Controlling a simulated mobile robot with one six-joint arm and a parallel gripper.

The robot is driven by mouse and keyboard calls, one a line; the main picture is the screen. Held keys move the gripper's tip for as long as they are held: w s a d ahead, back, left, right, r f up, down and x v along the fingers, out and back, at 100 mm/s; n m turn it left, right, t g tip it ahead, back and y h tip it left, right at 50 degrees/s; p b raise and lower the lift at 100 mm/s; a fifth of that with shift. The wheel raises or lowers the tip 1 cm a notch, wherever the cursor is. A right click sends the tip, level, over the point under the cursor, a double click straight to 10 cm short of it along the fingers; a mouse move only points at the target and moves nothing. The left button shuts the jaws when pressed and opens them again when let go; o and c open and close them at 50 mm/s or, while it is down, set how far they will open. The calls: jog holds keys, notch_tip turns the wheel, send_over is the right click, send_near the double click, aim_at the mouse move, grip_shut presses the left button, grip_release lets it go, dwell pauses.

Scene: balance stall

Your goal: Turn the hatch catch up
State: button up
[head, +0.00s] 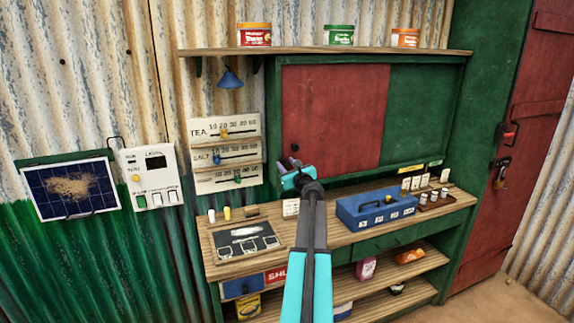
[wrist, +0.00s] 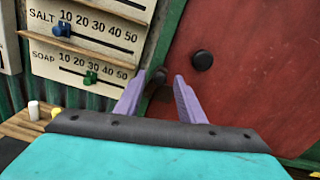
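The hatch is a red panel (head: 334,112) beside a green panel (head: 424,105), in a green frame above the counter. A round black knob (wrist: 202,60) sits on the red panel near its left edge; it also shows in the head view (head: 294,147). A small dark piece (wrist: 158,77), perhaps the catch, shows at the panel's lower left edge, between the fingertips in the picture. My gripper (wrist: 156,80) is open, its purple fingers apart, at the hatch's lower left in the head view (head: 289,164). I cannot tell whether it touches the dark piece, or how that is turned.
A slider board (head: 226,128) hangs left of the hatch. On the counter (head: 222,257) stand a blue box (head: 350,207), a dark tray (head: 270,245) and small cards. A shelf (head: 210,52) with cans runs above. A red door (head: 510,140) with a padlock is at right.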

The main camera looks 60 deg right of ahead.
grip_shut()
jog(key=shift+w+a+f+n+b, duration=0.2)
jog(key=shift+n+b, duration=0.5)
jog(key=shift+b, duration=0.5)
jog(key=shift+w+a+r+n+b, duration=0.1)
jog(key=shift+a+r+n+b, duration=0.2)
jog(key=shift+n+b, duration=0.55)
grip_release()
